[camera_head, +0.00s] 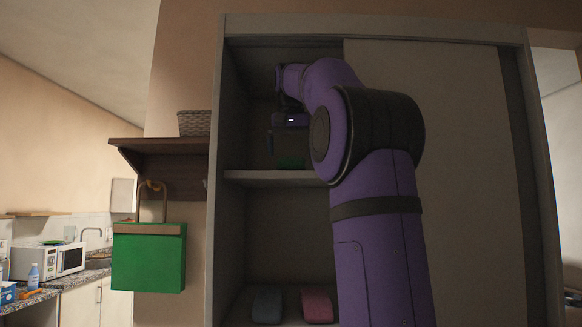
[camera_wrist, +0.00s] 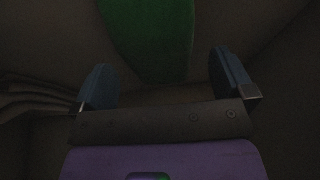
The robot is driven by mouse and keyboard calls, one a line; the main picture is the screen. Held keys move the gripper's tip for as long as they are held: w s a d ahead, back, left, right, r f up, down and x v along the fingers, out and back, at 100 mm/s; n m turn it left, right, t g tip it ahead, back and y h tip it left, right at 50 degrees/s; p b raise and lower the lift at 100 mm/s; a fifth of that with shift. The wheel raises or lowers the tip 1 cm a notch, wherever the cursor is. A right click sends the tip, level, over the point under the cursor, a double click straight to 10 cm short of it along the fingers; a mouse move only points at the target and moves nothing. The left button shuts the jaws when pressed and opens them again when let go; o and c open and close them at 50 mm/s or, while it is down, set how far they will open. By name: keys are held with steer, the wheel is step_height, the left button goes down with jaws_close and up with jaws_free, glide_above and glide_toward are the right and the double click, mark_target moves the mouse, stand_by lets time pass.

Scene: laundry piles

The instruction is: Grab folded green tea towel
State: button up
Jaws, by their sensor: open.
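The folded green tea towel (camera_head: 290,162) lies on the upper shelf of the open wardrobe in the head view, dim and partly hidden by my gripper. In the wrist view the green towel (camera_wrist: 150,38) shows at the top, beyond and between my fingers, with its far part cut off by the frame edge. My gripper (camera_wrist: 165,82) is open, with its two fingers wide apart and nothing between the tips. In the head view my gripper (camera_head: 287,150) points down just above the towel. Whether it touches the towel cannot be told.
The wardrobe shelf (camera_head: 270,178) has a wall at left and a sliding door (camera_head: 450,130) covering the right. A grey-blue folded cloth (camera_head: 267,306) and a pink one (camera_head: 317,304) lie below. A green bag (camera_head: 148,260) hangs outside, under a shelf with a basket (camera_head: 194,123).

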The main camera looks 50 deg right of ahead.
steer(key=shift+x, duration=1.9)
steer(key=shift+s+a, duration=0.1)
steer(key=shift+c, duration=0.5)
steer(key=c, duration=0.7)
